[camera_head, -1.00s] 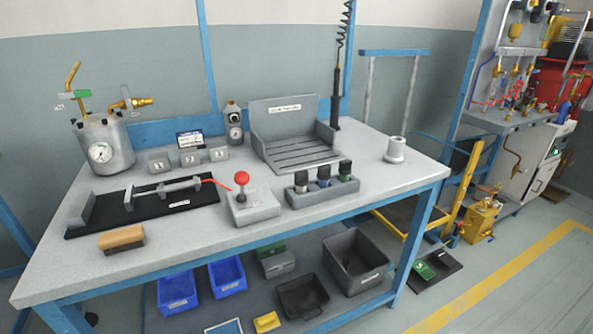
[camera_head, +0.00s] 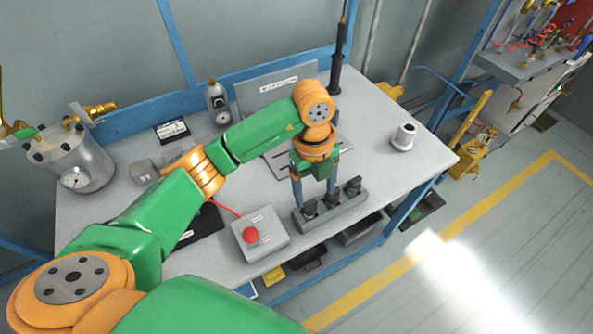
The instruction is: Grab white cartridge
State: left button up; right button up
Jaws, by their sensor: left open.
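A grey holder block (camera_head: 335,213) stands near the front edge of the bench with three black-capped cartridges in a row. The leftmost cartridge (camera_head: 310,209) has a pale body in the earlier frame; now mostly its dark cap shows. The middle cartridge (camera_head: 332,199) and the right cartridge (camera_head: 353,187) stand beside it. My left gripper (camera_head: 314,195) points down over the left part of the holder, open, its fingers around or just above the leftmost cartridge; I cannot tell if they touch it. My right gripper is not in view.
A grey box with a red button (camera_head: 262,236) sits left of the holder. A metal pot with a gauge (camera_head: 75,163) is at the far left. A grey tray lies behind my arm.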

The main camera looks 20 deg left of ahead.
aim_at(310, 202)
pick_arm(q)
jog(key=shift+w+a+r+n+t+y, duration=0.15)
jog(key=shift+w+a+r+y, duration=0.1)
jog(key=shift+a+r, duration=0.2)
jog(key=shift+w+a+r+n+t+y, duration=0.15)
jog(key=shift+a+r+y, duration=0.1)
jog(key=shift+a+r, duration=0.2)
jog(key=f+p, duration=0.1)
jog(key=f, duration=0.3)
jog(key=f+p, duration=0.1)
jog(key=f, duration=0.1)
jog(key=shift+s+d+f+p, duration=0.2)
jog(key=shift+d+p, duration=0.1)
jog(key=shift+d, duration=0.1)
jog(key=shift+w+f, duration=0.1)
jog(key=shift+f, duration=0.25)
grip_shut()
